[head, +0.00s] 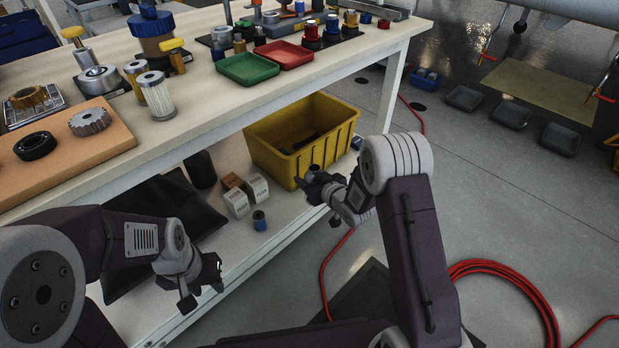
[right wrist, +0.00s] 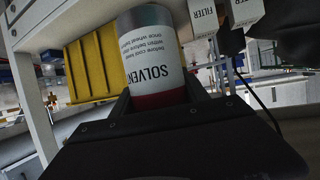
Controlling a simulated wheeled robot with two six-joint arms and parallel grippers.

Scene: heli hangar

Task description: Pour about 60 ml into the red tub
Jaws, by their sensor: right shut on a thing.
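The red tub (head: 284,54) is a shallow tray on the workbench top, right beside a green tray (head: 247,69). In the right wrist view, my right gripper (right wrist: 165,95) is shut on a white can (right wrist: 152,55) marked SOLVENT, with a red band near the jaws. In the head view my right gripper (head: 322,188) is in front of the yellow crate, below the bench top and well away from the red tub; the can is mostly hidden there. My left gripper (head: 204,288) is open and empty, low at the bench's near side.
A yellow crate (head: 262,152), filter boxes (head: 236,202) and a small blue can (head: 259,220) stand on the lower shelf. Several cans and jars (head: 311,34) stand behind the red tub. The bench's front edge (head: 215,112) lies between my arms and the tubs. A red hose (head: 500,268) lies on the floor.

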